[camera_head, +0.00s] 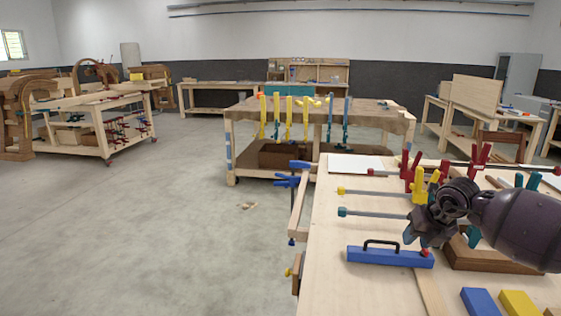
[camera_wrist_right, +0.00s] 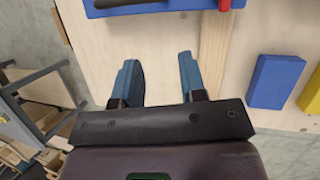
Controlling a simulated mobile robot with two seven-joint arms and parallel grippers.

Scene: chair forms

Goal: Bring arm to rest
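My right arm reaches in from the right in the head view. Its gripper (camera_head: 425,241) is over the near workbench (camera_head: 335,205), just above and right of a blue tool with a black handle (camera_head: 385,257). In the right wrist view the two teal fingers of the right gripper (camera_wrist_right: 160,80) are spread apart with only bare bench top showing between them. The blue tool (camera_wrist_right: 165,7) lies beyond the fingertips there. My left arm and gripper are in neither view.
A blue block (camera_head: 480,302) and a yellow block (camera_head: 519,303) lie near the bench's front. Several clamps and a brown wooden piece (camera_head: 490,256) crowd the right side. A second workbench (camera_head: 235,125) with clamps stands behind. The floor (camera_head: 140,230) at left is mostly clear.

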